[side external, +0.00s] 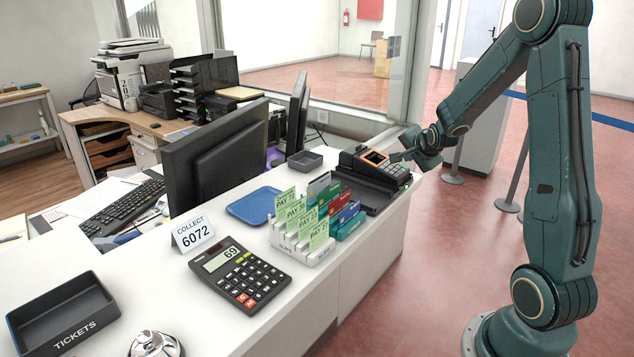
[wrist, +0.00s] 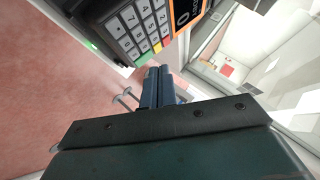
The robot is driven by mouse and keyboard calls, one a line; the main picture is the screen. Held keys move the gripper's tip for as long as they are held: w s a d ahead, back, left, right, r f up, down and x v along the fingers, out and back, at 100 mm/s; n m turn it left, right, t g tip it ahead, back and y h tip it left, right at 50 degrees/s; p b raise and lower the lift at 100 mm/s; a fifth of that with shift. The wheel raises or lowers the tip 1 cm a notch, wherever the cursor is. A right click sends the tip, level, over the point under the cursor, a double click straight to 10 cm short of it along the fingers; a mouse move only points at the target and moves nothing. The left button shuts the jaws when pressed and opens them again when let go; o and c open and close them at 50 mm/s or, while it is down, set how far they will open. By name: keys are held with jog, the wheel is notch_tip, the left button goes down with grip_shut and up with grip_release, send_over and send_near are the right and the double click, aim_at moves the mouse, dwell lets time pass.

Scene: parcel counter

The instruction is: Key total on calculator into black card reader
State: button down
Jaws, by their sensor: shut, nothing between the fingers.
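The calculator (side external: 240,275) lies on the white counter in the side view, its display (side external: 222,258) appearing to read 69. The black card reader (side external: 378,178) stands at the counter's far right end, with an orange-framed screen (side external: 375,157) and a keypad. In the wrist view the keypad (wrist: 140,22) shows grey number keys and coloured keys along one edge; the orange panel (wrist: 187,18) shows a 0, with the rest cut off. My gripper (side external: 398,157) is shut and empty beside the reader's keys. Its fingertips (wrist: 157,70) show just off the keypad's edge; contact cannot be told.
A rack of green pay slips and coloured cards (side external: 305,235) stands between calculator and reader. A TICKETS tray (side external: 62,315) and bell (side external: 155,345) are at front left.

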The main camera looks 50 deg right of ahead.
jog(key=shift+w+f, duration=0.15)
jog(key=shift+f, duration=0.55)
dwell(1.3)
jog(key=shift+r, duration=0.7)
jog(key=shift+s+r, duration=0.15)
jog(key=shift+s, duration=0.05)
jog(key=r, duration=0.2)
jog(key=s+r, duration=0.1)
jog(key=r, duration=0.1)
jog(key=shift+r, duration=0.3)
dwell(0.3)
jog(key=shift+a, duration=0.1)
